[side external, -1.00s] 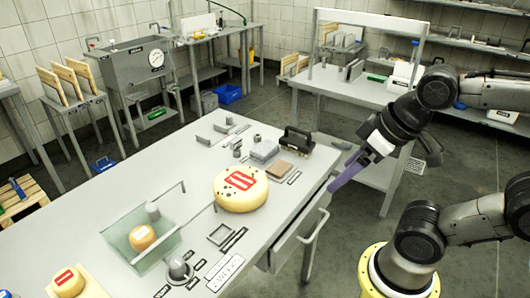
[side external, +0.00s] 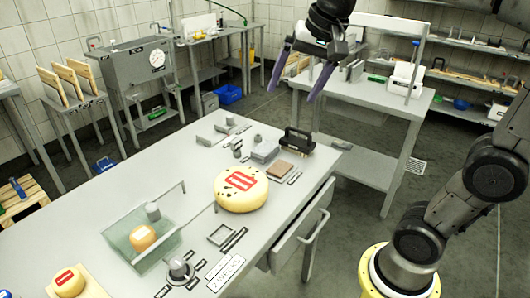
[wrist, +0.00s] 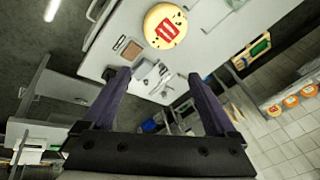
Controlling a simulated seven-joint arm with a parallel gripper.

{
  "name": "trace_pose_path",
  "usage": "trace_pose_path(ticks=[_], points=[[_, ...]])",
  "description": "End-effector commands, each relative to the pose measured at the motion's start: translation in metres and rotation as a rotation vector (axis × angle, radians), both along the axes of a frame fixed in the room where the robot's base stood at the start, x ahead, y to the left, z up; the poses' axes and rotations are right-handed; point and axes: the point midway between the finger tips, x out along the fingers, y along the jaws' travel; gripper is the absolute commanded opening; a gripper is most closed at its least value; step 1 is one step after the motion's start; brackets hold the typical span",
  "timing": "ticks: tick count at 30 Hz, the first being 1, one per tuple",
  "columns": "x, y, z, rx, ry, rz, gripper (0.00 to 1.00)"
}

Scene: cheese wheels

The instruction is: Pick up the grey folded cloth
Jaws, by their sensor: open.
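The grey folded cloth (side external: 265,150) appears to be the light grey, flat, layered block on the table. It lies between the cheese wheel and a black handled block, behind a brown square pad. In the wrist view the cloth (wrist: 143,68) shows just beyond and between my fingertips. My gripper (side external: 299,80) is open and empty, with purple fingers spread apart, high above the far right end of the table. In the wrist view its fingers (wrist: 159,76) point toward the table and touch nothing.
A cheese wheel (side external: 241,188) with a red label sits in front of the cloth. The black handled block (side external: 296,142) stands close on its right, the brown pad (side external: 284,169) in front. Small grey metal pieces (side external: 238,146) stand to its left. An open drawer (side external: 300,225) juts from the table.

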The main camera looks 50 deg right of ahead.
Motion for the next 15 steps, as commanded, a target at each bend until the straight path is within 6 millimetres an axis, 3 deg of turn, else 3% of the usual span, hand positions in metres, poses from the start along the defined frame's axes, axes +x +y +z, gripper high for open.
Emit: trace_pose_path(ticks=[1, 8, 11, 15], points=[[0.023, -0.009, 0.001, 0.021, 0.022, -0.062, 0.93], [0.108, -0.052, -0.014, 0.097, 0.105, -0.319, 0.93], [0.141, -0.075, -0.032, 0.122, 0.143, -0.414, 0.93], [0.181, -0.111, -0.072, 0.146, 0.203, -0.523, 0.93]])
